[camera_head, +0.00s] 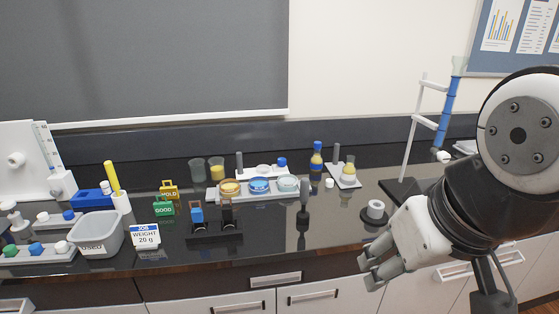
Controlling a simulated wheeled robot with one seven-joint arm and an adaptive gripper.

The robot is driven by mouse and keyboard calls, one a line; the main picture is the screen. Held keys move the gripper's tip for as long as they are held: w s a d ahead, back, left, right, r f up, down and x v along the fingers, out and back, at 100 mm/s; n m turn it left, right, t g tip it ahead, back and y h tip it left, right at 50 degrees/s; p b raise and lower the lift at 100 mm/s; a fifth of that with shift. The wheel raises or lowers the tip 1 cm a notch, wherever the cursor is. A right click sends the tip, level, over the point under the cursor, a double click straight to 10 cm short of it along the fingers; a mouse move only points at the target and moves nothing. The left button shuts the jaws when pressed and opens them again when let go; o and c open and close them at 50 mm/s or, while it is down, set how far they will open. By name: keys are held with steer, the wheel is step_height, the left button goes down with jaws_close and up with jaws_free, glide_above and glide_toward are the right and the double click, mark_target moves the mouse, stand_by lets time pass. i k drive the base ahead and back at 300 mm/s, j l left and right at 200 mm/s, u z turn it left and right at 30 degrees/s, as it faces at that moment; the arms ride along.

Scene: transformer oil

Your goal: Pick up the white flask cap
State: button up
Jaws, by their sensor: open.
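A small white cap (329,183) stands on the dark bench, just left of a small white stand. It looks like the white flask cap, but it is tiny in this view. A flask with yellow liquid (348,171) stands on that white stand, to the right of the cap. My gripper (370,273) is open and empty in front of the bench's front edge, below and to the right of the cap and well apart from it.
A dark round base with a white ring (376,210) stands between my gripper and the back of the bench. A burette stand (408,150) rises at right. A dark upright tool (304,207) and a tray of coloured dishes (258,187) stand left of the cap.

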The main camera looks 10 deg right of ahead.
mark_target(330, 183)
steer(key=i+l, duration=0.25)
steer(key=i, duration=0.15)
steer(key=i+l, duration=0.25)
steer(key=i, duration=0.15)
steer(key=i+l, duration=0.25)
steer(key=i, duration=0.15)
